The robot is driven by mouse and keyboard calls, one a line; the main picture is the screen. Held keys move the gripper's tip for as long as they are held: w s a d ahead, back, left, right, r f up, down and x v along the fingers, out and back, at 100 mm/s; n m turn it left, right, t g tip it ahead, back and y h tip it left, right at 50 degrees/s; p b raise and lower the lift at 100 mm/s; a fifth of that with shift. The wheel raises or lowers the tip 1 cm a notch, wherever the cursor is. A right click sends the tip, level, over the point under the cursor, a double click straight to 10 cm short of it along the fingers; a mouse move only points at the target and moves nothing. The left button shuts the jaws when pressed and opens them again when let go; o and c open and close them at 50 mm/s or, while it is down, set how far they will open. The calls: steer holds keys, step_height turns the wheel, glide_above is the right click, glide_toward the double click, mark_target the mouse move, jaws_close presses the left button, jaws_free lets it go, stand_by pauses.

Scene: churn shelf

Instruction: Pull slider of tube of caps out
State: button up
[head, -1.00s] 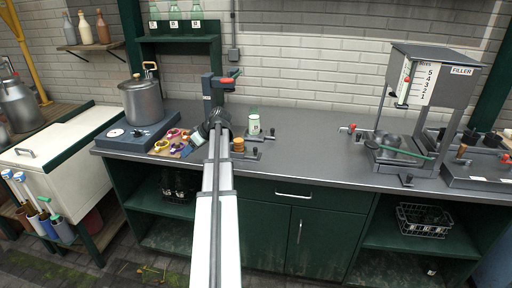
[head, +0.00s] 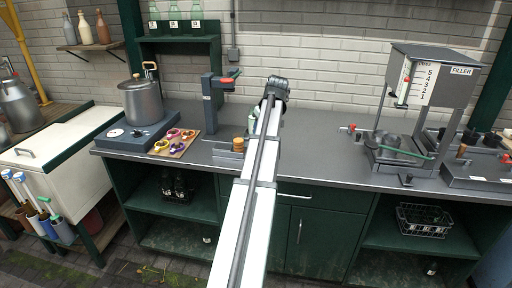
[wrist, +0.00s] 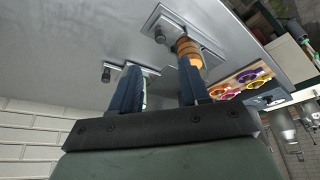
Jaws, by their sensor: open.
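The tube of caps is mostly hidden. A pale, green-marked piece (wrist: 147,95) that looks like part of it shows behind and between my fingers in the wrist view. A small black knob (wrist: 107,72), apparently the slider's, stands on the grey counter left of the fingers. My gripper (wrist: 157,78) is open, with its two dark blue fingers spread. I cannot tell whether either finger touches the tube. In the head view my arm covers most of this spot. A stack of orange rings (head: 238,145) stands on a metal plate close by; it also shows by the right finger in the wrist view (wrist: 189,52).
A board of coloured rings (head: 174,142) lies left of the stack. A dark post with a red handle (head: 213,100) stands behind. A pot (head: 141,102) on a blue base is further left, the filler (head: 430,75) right.

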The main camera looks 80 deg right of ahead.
steer(key=x, duration=1.1)
steer(key=shift+w+f, duration=0.1)
steer(key=shift+f, duration=0.15)
jaws_close()
stand_by(0.3)
